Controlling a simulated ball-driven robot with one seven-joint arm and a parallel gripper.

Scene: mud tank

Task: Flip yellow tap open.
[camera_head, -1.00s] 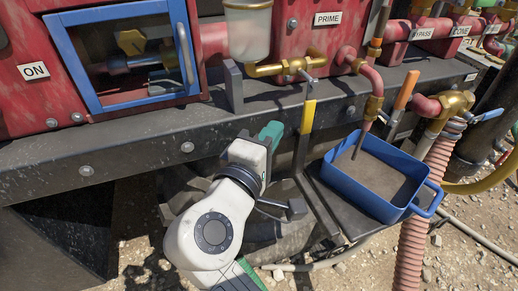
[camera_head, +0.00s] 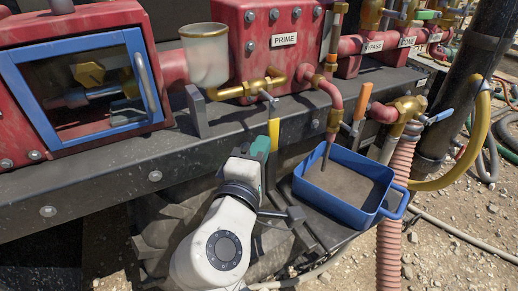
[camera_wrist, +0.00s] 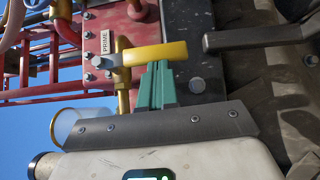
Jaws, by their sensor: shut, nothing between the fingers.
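The yellow tap lever (camera_head: 274,133) hangs down from the brass valve (camera_head: 262,88) beneath the PRIME plate. Its lower end is partly hidden by my gripper. In the wrist view the yellow lever (camera_wrist: 155,54) runs sideways from the brass fitting. My gripper (camera_head: 261,146) has green fingers, shut and empty, just left of the lever. In the wrist view the fingertips (camera_wrist: 157,66) sit right at the lever's lower edge. I cannot tell whether they touch it.
A blue bin (camera_head: 345,212) of mud stands on a ledge right of my gripper. An orange-handled valve (camera_head: 362,105) and a ribbed pink hose (camera_head: 393,220) are beyond the lever. A clear cup (camera_head: 205,60) and a blue-framed door (camera_head: 150,95) are at left.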

